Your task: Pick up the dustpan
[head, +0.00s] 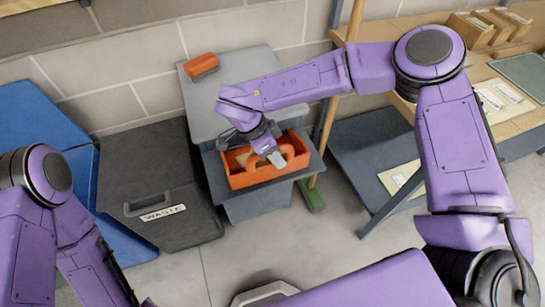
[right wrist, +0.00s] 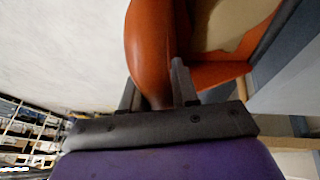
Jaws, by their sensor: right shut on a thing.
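The dustpan (head: 240,181) appears as an orange, open-topped pan with low walls and a thick rounded handle. It is at a small grey ledge in front of a taller grey cabinet. My right gripper (head: 273,157) reaches down over it from above. In the right wrist view the fingers (right wrist: 156,90) are shut on the orange handle (right wrist: 150,45), with the pan's wall and tan inside behind it. I cannot tell whether the pan still touches the ledge. My left arm shows at the lower left, but its gripper is out of view.
A small orange-red item (head: 201,65) lies on the grey cabinet top (head: 235,75). A dark bin labelled WASTE (head: 150,165) stands at left, beside a blue container (head: 40,115). A green broom foot (head: 311,196) is on the floor. A wooden-topped rack (head: 480,75) stands right.

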